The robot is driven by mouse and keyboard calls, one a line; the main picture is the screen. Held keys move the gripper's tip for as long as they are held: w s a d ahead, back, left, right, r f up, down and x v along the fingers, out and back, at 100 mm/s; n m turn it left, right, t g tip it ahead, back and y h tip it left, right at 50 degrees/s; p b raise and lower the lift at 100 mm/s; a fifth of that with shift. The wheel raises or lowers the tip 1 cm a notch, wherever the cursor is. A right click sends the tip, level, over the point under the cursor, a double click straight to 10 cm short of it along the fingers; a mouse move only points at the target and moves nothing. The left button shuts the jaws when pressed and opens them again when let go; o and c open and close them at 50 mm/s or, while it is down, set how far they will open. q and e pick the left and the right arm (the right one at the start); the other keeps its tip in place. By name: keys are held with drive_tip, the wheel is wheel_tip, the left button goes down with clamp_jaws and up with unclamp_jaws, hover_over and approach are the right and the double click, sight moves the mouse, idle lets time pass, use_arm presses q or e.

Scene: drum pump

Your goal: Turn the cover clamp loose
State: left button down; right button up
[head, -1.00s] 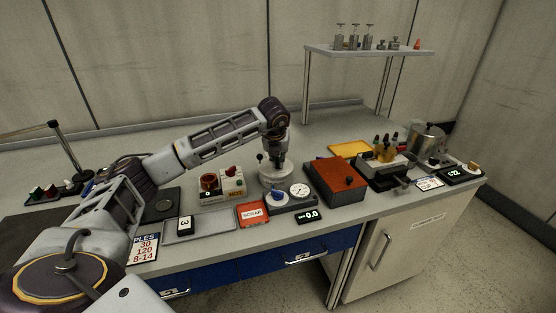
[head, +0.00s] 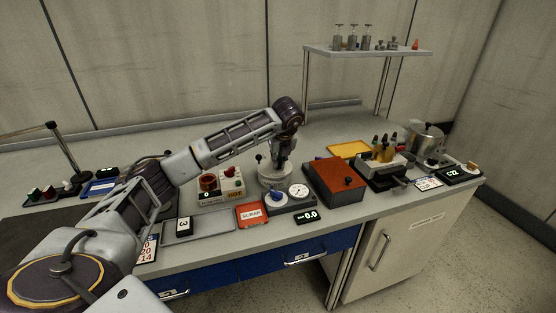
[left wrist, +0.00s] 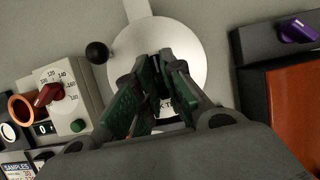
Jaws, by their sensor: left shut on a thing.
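The white round cover (head: 270,181) of the pump stands on the bench, with a black ball knob (head: 259,157) on a lever at its left. In the left wrist view the cover (left wrist: 188,48) fills the middle and the black ball (left wrist: 97,52) is beside it. My left gripper (head: 279,163) comes down over the middle of the cover, leaning a little. In the left wrist view its green-padded fingers (left wrist: 165,98) are closed together on a small part at the cover's centre, apparently the cover clamp, mostly hidden by the fingers. My right gripper does not show.
A control box (head: 232,184) with a red knob stands left of the cover. A gauge unit (head: 298,191) is in front and an orange-topped box (head: 337,176) to the right. A red SCRAP tray (head: 250,215) lies at the front.

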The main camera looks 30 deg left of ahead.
use_arm(q)
drive_tip(key=c, duration=1.5)
unclamp_jaws()
drive_tip(key=shift+a, duration=0.1)
drive_tip(key=shift+v, duration=6)
drive_tip(key=shift+s, duration=0.1)
